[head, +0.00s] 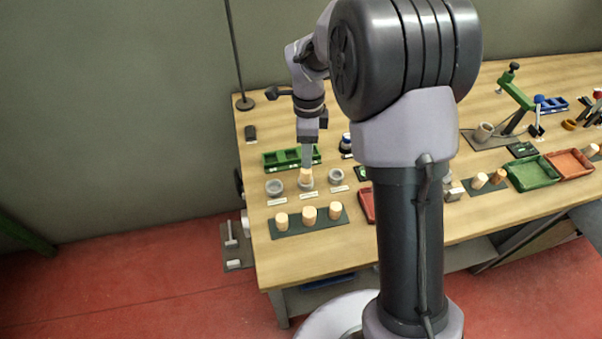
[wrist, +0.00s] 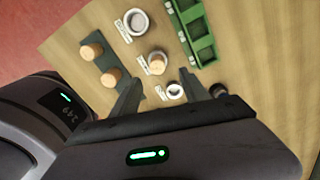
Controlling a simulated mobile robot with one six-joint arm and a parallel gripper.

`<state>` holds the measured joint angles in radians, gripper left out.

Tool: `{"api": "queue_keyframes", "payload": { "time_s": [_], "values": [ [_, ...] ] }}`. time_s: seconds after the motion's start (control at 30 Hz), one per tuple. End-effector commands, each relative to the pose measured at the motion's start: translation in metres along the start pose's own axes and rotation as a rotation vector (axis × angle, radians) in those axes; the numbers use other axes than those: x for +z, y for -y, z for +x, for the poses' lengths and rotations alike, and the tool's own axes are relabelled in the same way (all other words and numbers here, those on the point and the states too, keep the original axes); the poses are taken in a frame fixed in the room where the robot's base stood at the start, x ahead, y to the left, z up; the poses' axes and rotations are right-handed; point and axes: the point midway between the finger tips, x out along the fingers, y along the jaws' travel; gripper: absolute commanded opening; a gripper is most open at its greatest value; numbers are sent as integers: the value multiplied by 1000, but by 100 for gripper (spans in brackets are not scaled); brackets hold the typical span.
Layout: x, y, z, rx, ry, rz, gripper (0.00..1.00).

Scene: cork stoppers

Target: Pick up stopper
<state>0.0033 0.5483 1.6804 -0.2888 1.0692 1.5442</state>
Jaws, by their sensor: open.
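A pale cork stopper (head: 306,174) stands in the middle one of three grey ring holders in the head view. It also shows in the wrist view (wrist: 157,66), just ahead of the space between my fingertips. My gripper (head: 307,163) points down over this stopper, open; its two fingers (wrist: 162,79) spread either side of it in the wrist view. I cannot tell how much height separates them. Three more stoppers stand on a dark mat (head: 294,232) in front: left (head: 281,221), middle (head: 309,215) and right (head: 335,212). Only two of these show in the wrist view.
The left ring holder (head: 274,187) and right ring holder (head: 336,176) look empty, with small white labels nearby. A green divided tray (head: 283,159) lies behind them. Green (head: 530,173) and red (head: 569,163) trays and tools occupy the table's right side. Bare wood surrounds the mat.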

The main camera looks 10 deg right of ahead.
Motion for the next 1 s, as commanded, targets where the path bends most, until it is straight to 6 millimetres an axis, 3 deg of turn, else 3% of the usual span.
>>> {"api": "queue_keyframes", "payload": {
  "time_s": [0.03, 0.1, 0.33, 0.53, 0.73, 0.77, 1.0],
  "values": [
    [0, -1, 18, 2, -1, -1, 53],
    [0, 0, 32, 1, 0, -2, 53],
    [0, -2, 54, 0, 0, -2, 53],
    [-1, -5, 93, 0, 1, -3, 53],
    [-1, -4, 94, -2, 1, -3, 53],
    [-1, -4, 93, -2, 1, -3, 51],
    [-1, -4, 93, -2, 1, -3, 4]
  ]
}}
